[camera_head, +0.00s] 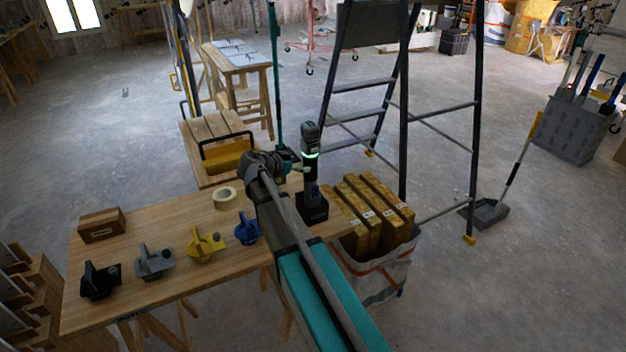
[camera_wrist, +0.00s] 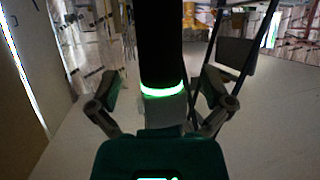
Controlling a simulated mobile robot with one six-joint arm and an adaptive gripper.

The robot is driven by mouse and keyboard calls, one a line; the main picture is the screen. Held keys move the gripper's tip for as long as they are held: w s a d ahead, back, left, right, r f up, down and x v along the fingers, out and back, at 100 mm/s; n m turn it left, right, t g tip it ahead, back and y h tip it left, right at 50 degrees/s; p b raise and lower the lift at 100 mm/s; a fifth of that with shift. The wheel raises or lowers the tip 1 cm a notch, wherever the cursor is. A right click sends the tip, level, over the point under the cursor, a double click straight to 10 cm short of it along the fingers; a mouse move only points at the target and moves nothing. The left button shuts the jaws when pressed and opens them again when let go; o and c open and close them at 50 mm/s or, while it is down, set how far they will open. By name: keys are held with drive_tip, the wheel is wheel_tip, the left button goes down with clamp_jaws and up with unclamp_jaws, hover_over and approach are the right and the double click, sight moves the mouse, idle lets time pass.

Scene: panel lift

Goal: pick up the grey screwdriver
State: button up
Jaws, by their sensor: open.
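The screwdriver (camera_head: 310,140) is dark grey to black with a glowing green ring. It stands upright in a black holder (camera_head: 314,208) at the table's right end. In the wrist view the screwdriver (camera_wrist: 162,50) rises between my fingers, dark above the green ring and paler grey below it. My gripper (camera_head: 291,162) is at its left side in the head view, at about ring height. In the wrist view my gripper (camera_wrist: 162,92) is open, with one finger on each side of the screwdriver and gaps visible. Its lower part is hidden behind my gripper's body there.
The wooden table (camera_head: 150,290) holds black (camera_head: 100,280), grey (camera_head: 154,262), yellow (camera_head: 206,245) and blue (camera_head: 247,229) fixtures, a tape roll (camera_head: 224,198) and a brown box (camera_head: 102,225). A bag of wood-like blocks (camera_head: 375,275) and a stepladder (camera_head: 403,130) stand to the right.

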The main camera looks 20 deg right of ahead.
sight(304, 137)
drive_tip(key=shift+b+x, duration=1.1)
drive_tip(key=shift+x, duration=1.5)
drive_tip(key=c, duration=1.3)
drive_tip(key=shift+w+r+p, duration=0.1)
drive_tip(key=shift+r+p, duration=0.1)
drive_tip(key=shift+p, duration=0.1)
drive_tip(key=shift+c, duration=0.2)
wheel_tip(304, 137, up, 10)
drive_tip(key=p, duration=0.9)
drive_tip(key=shift+f, duration=0.25)
